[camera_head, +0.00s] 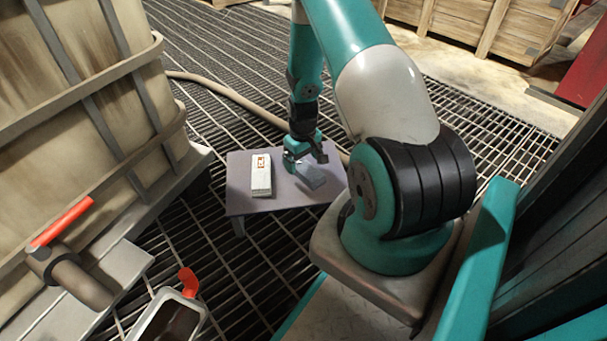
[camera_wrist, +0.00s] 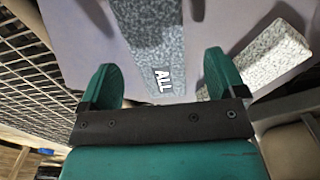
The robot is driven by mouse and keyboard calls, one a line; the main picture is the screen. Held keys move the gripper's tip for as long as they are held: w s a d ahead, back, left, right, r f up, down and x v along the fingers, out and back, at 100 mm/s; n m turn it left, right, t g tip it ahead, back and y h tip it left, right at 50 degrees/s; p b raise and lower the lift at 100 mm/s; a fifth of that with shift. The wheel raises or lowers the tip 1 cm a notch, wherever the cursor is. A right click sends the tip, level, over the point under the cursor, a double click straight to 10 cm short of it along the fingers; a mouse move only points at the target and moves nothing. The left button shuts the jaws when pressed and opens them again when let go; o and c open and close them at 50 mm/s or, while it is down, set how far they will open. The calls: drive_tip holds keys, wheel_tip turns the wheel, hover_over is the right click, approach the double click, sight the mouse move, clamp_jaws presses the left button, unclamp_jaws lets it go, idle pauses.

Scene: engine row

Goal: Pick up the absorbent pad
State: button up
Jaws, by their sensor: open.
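A grey speckled pad with a white "ALL" label lies on a small table (camera_head: 240,203); this grey pad (camera_head: 312,179) is at the table's right side in the head view. In the wrist view the grey pad (camera_wrist: 152,40) runs between the fingers. My gripper (camera_head: 304,160) is above it, with its fingers spread and nothing held; the open fingers also show in the wrist view (camera_wrist: 160,62). A paler pad-like block (camera_head: 261,178) with a reddish-brown mark lies to the left on the table; a pale speckled block (camera_wrist: 262,50) shows at right in the wrist view.
A large caged tank (camera_head: 75,100) stands at the left, with a red-handled valve (camera_head: 62,222) low on it. A hose (camera_head: 235,97) runs over the grated floor behind the table. Wooden crates (camera_head: 490,27) stand at the back right. An open container (camera_head: 170,315) is at the front.

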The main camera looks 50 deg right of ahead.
sight(303, 166)
wheel_tip(303, 166, down, 3)
drive_tip(key=shift+d+f+b, duration=0.1)
drive_tip(key=shift+f+b, duration=0.1)
drive_tip(key=shift+b, duration=0.75)
drive_tip(key=shift+r, duration=0.1)
drive_tip(key=c, duration=1.1)
drive_tip(key=shift+r, duration=0.15)
wheel_tip(303, 166, up, 20)
drive_tip(key=p, duration=1.2)
